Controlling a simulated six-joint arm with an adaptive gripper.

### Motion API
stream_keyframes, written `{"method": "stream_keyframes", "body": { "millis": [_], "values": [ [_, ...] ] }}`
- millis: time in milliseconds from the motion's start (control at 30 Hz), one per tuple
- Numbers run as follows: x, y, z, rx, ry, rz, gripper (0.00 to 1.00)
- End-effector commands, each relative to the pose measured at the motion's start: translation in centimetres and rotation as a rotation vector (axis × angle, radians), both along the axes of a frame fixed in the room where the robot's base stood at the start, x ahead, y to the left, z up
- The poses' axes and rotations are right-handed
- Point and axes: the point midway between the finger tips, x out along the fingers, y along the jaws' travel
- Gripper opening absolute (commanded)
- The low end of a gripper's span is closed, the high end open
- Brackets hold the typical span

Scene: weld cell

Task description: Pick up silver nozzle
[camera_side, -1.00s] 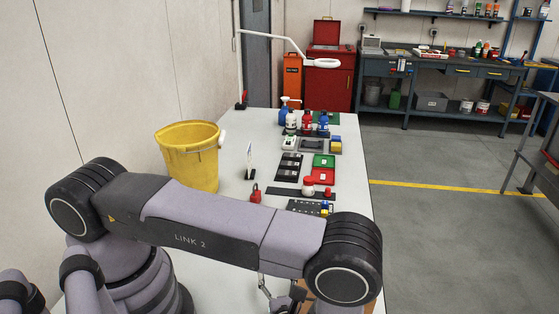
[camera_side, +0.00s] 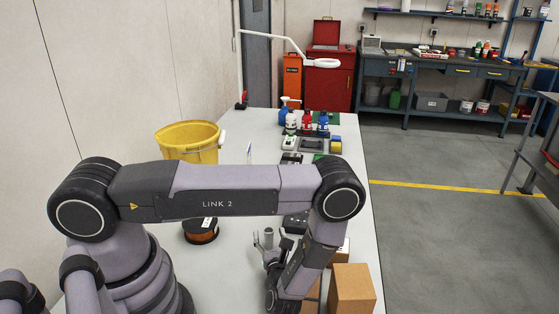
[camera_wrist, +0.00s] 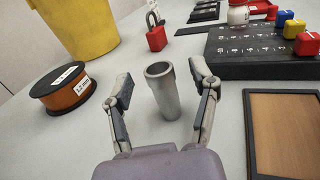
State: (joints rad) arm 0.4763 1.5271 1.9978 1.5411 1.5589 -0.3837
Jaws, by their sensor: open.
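The silver nozzle (camera_wrist: 163,92) is a hollow grey cylinder standing upright on the white table in the wrist view. My gripper (camera_wrist: 160,88) is open, with one finger to the left and one to the right of the nozzle. I see gaps between the nozzle and both fingers in the picture, and nothing is held. In the side view the nozzle (camera_side: 269,238) shows as a small grey cylinder beside my gripper, which is partly hidden by my own arm there.
Around the nozzle are a wire spool (camera_wrist: 63,92), a yellow bucket (camera_wrist: 85,25), a red padlock (camera_wrist: 156,37), a black control box (camera_wrist: 255,55) and a brown-surfaced framed panel (camera_wrist: 285,130). Cardboard boxes (camera_side: 352,290) stand near the table's right edge.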

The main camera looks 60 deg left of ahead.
Motion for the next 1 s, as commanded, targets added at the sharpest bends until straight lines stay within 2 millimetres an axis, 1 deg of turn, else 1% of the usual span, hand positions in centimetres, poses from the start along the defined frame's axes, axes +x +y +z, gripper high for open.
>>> {"method": "stream_keyframes", "body": {
  "millis": [33, 100, 333, 367, 800, 1000],
  "values": [
    [0.20, 0.61, -0.04, 0.000, 0.001, 0.003, 0.59],
    [0.42, 1.02, -0.04, 0.000, 0.000, 0.002, 0.59],
    [0.54, 1.13, -0.04, 0.000, 0.001, -0.001, 0.59],
    [0.53, 1.13, -0.05, 0.000, 0.001, -0.001, 0.58],
    [0.52, 1.11, -0.05, 0.000, 0.001, -0.001, 0.01],
    [0.52, 1.09, -0.04, 0.000, 0.001, -0.001, 0.00]
  ]
}}
